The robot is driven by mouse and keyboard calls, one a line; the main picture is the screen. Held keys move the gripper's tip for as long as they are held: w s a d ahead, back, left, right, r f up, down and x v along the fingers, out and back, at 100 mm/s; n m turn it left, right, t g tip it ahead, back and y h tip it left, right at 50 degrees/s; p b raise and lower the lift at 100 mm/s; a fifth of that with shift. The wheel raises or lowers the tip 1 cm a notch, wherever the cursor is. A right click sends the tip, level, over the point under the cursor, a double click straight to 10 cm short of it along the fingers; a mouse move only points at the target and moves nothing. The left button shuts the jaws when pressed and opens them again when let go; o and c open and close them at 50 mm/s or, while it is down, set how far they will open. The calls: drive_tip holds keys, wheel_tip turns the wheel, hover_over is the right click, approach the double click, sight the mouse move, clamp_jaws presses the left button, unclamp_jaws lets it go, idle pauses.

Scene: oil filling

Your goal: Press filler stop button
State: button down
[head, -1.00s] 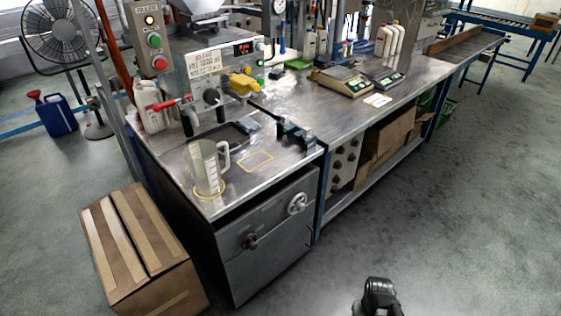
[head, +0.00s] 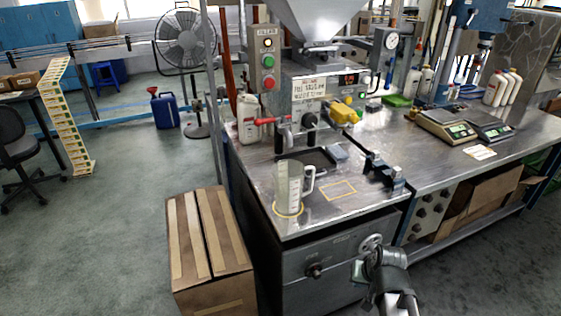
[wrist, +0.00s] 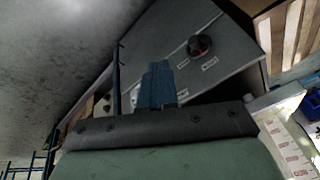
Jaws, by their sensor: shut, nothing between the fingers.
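The filler control box (head: 267,60) is a grey panel on a post at the back left of the metal bench. It carries a pale lamp (head: 267,43) at the top, a green button (head: 267,61) in the middle and a red button (head: 269,84) at the bottom. The button labels are too small to read. My gripper (head: 368,264) is low in front of the bench cabinet, well below and to the right of the box. In the wrist view its fingers (wrist: 157,84) are together and empty, pointing towards the cabinet front. The buttons are not in the wrist view.
A measuring jug (head: 289,190) stands on the bench near its front left corner. A red-handled lever (head: 270,121) and a yellow part (head: 343,112) jut from the filler. A cardboard box (head: 207,248) stands on the floor at left. Open floor lies further left.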

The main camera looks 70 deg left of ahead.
sight(271, 83)
drive_tip(key=s+a+r+y, duration=0.2)
drive_tip(key=s+a+r, duration=0.3)
drive_tip(key=r, duration=0.4)
drive_tip(key=s+a+r+g+y, duration=0.1)
drive_tip(key=s+a+r+y, duration=0.15)
drive_tip(key=a+r, duration=0.6)
drive_tip(key=s+a+r+y, duration=0.2)
drive_tip(key=s+a+r, duration=0.25)
drive_tip(key=r, duration=0.65)
drive_tip(key=w+a+r+m+y, duration=0.1)
drive_tip(key=a+r+m+y, duration=0.2)
drive_tip(key=r, duration=0.5)
drive_tip(key=w+a+r+m+y, duration=0.1)
drive_tip(key=a+r+m+y, duration=0.3)
drive_tip(key=r+m, duration=0.4)
drive_tip(key=shift+w+a+r, duration=0.15)
drive_tip(key=shift+a+r, duration=0.2)
drive_tip(key=shift+r, duration=0.2)
drive_tip(key=shift+a, duration=0.1)
drive_tip(key=a, duration=1.4)
drive_tip(key=shift+s+f, duration=0.2)
drive_tip(key=shift+d, duration=0.1)
